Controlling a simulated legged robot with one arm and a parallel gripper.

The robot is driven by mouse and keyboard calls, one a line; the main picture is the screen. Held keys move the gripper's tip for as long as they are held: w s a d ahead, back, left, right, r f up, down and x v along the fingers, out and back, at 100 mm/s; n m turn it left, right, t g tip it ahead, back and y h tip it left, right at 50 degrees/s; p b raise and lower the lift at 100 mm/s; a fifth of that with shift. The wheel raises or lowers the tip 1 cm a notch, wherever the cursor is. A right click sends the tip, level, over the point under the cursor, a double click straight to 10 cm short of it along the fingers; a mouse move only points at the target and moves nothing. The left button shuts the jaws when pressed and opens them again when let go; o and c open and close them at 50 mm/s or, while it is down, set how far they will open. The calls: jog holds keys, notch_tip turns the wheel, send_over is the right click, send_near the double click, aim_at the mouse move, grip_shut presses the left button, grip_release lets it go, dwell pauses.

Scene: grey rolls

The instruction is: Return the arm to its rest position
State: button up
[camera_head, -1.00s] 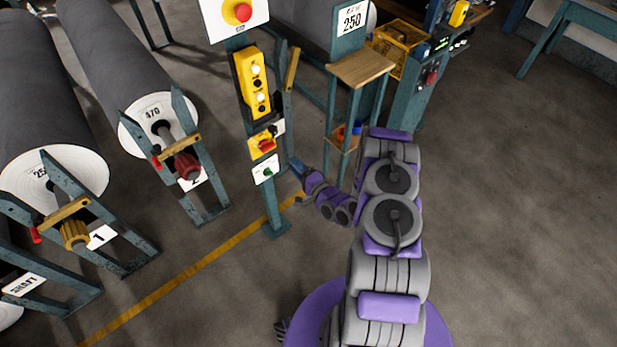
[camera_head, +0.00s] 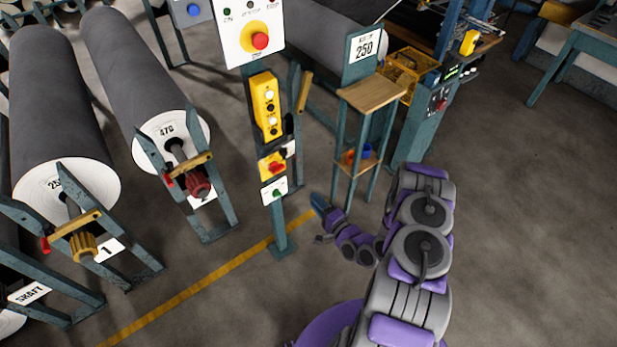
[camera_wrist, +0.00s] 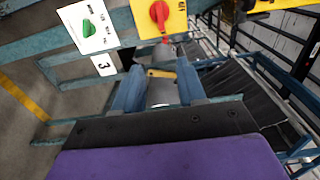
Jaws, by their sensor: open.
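My arm (camera_head: 420,250) is bent up at the right of centre in the head view. My gripper (camera_head: 318,215) is at its end, low and to the right of the teal control post (camera_head: 279,232), apart from it. In the wrist view, the two blue fingers of my gripper (camera_wrist: 158,85) are spread, with nothing held between them. A red knob on a yellow plate (camera_wrist: 174,22) and a green switch on a white plate (camera_wrist: 88,30) lie beyond the fingers. The head view shows the same red switch (camera_head: 273,165) and green switch (camera_head: 274,190) on the post.
A wooden-topped stand (camera_head: 371,94) is close behind my gripper. Grey rolls (camera_head: 60,100) on teal frames stand at the left. A yellow floor line (camera_head: 200,283) runs to the post. The floor at the right (camera_head: 530,230) is clear.

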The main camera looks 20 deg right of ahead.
jog(key=shift+w, duration=0.1)
jog(key=w+d+r+n+g+h, duration=0.35)
jog(key=d+r+n+g, duration=0.2)
jog(key=n+g, duration=0.2)
jog(key=s+r+n+g+h, duration=0.3)
jog(key=s+r+g, duration=0.15)
jog(key=r, duration=0.75)
jog(key=s+a+r+n+g, duration=0.1)
jog(key=s+a+r, duration=0.3)
jog(key=s, duration=0.7)
jog(key=s+a+r+n+g, duration=0.1)
jog(key=s+a+r+g, duration=0.2)
jog(key=s+a+r, duration=0.2)
jog(key=s+a+r+n+g, duration=0.2)
jog(key=s+a+r, duration=0.3)
jog(key=s, duration=1.4)
notch_tip(320, 180, up, 4)
jog(key=shift+s+r+g+y, duration=0.1)
jog(key=shift+s+g+y, duration=0.15)
jog(key=shift+g+y, duration=0.25)
